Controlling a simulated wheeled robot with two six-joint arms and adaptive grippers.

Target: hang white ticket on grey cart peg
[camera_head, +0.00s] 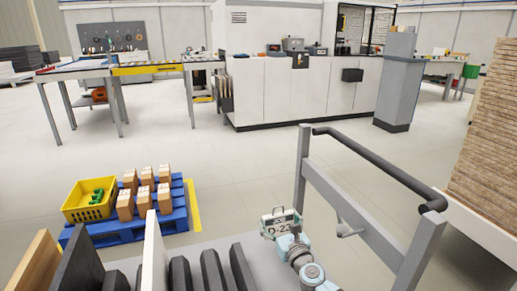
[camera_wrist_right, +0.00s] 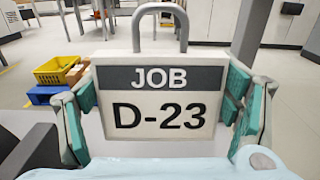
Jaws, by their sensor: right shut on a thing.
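The white ticket (camera_head: 281,219) has a dark band reading JOB, the text D-23 and a grey loop on top. It is upright in my right gripper (camera_head: 287,236), left of the cart's crossbar and apart from it. In the right wrist view the ticket (camera_wrist_right: 158,115) sits between the teal finger pads, one at each side edge. The grey cart (camera_head: 303,160) has upright posts, a crossbar and a black handle. A small grey peg (camera_head: 350,231) sticks out from the crossbar, to the right of the ticket. My left gripper is not in view.
Dark and light panels (camera_head: 153,255) stand upright in front, left of my right arm. A blue pallet (camera_head: 120,231) holds a yellow crate (camera_head: 88,211) and several cardboard boxes. A stack of boards (camera_head: 488,150) is at the right. The floor behind the cart is clear.

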